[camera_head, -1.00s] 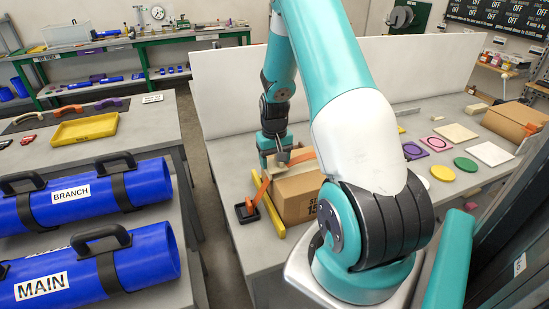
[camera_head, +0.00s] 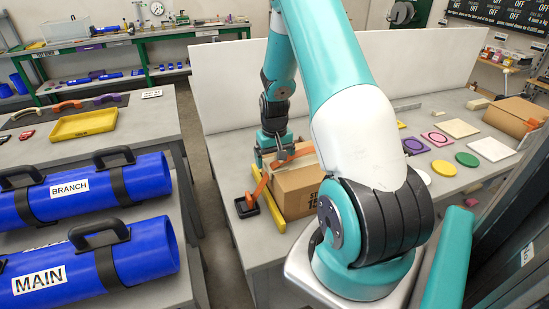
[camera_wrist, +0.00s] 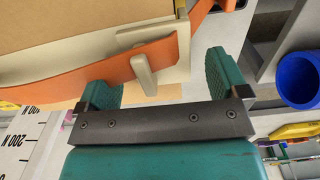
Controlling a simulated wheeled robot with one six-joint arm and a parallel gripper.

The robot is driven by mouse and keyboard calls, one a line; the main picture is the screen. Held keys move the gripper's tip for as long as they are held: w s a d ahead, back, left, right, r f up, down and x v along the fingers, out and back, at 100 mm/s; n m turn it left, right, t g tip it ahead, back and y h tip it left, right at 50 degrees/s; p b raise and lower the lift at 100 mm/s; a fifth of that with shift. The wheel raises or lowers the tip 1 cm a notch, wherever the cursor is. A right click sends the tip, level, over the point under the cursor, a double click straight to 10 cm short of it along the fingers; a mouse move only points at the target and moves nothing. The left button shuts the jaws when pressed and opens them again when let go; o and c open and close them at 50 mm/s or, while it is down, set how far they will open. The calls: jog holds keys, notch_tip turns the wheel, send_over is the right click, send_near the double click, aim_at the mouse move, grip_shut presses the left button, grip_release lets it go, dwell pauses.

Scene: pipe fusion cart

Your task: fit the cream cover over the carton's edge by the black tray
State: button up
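The brown carton (camera_head: 297,193) stands on the grey bench. The black tray (camera_head: 246,206) lies on the bench at its left. My gripper (camera_head: 279,156) is at the carton's top edge on the tray side. In the wrist view the cream cover (camera_wrist: 184,45) lies along the carton's brown face, and its small handle (camera_wrist: 145,75) stands out in front of an orange strap (camera_wrist: 90,72). My gripper (camera_wrist: 164,80) is open, its teal fingers apart on either side of the handle, with gaps showing. I cannot tell how fully the cover sits on the edge.
A yellow bar (camera_head: 268,197) lies between carton and tray. Coloured discs and plates, such as a green disc (camera_head: 466,159), lie to the right. A white panel (camera_head: 235,85) stands behind the bench. Blue pipes (camera_head: 125,185) lie on the left table.

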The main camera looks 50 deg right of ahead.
jog(key=shift+r, duration=0.1)
jog(key=shift+r+p, duration=1.9)
jog(key=shift+r, duration=0.55)
